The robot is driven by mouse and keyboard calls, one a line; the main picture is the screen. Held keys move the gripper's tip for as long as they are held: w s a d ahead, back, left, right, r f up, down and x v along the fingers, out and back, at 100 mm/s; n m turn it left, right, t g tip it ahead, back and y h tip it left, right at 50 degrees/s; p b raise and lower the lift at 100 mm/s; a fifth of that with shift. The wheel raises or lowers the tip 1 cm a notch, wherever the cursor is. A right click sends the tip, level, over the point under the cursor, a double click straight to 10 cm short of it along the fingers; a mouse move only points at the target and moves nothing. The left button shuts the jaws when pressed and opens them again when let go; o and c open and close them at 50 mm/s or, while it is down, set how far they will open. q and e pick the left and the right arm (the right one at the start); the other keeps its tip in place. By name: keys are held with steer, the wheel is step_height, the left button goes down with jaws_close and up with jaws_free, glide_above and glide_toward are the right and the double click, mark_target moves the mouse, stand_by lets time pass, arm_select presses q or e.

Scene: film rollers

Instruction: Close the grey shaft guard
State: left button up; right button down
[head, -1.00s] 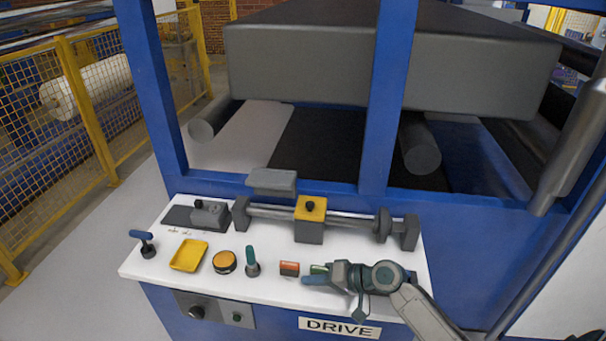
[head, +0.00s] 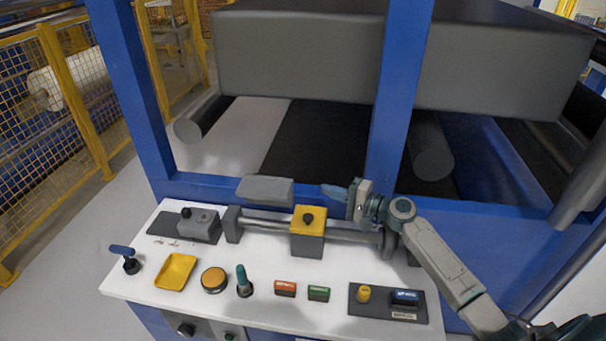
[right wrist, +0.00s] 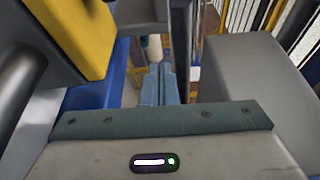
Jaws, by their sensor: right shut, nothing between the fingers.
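The grey shaft guard (head: 265,190) is a small grey panel at the back edge of the bench. It is raised behind the left part of the bare metal shaft (head: 262,222), which is uncovered. My right gripper (head: 336,191) is shut and empty, above the rear of the shaft's right half. Its fingers point left towards the guard, with a gap between them. In the right wrist view the blue fingertips (right wrist: 158,85) are together. A grey slab (right wrist: 250,85) at the right there looks like the guard. My left gripper is not in view.
A carriage with a yellow top (head: 308,219) sits on the shaft, close to my right gripper. A blue frame post (head: 400,90) stands behind the gripper. In front are a yellow tray (head: 175,271), an orange button (head: 214,279), a green-handled lever (head: 243,282) and a dark panel (head: 388,302).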

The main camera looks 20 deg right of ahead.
steer(key=p+x, duration=0.1)
steer(key=x, duration=0.4)
steer(key=p+x, duration=0.1)
steer(key=x, duration=0.2)
steer(key=shift+a+r+p, duration=0.25)
steer(key=shift+p, duration=0.05)
steer(key=shift+w+a, duration=0.5)
steer(key=shift+w, duration=0.05)
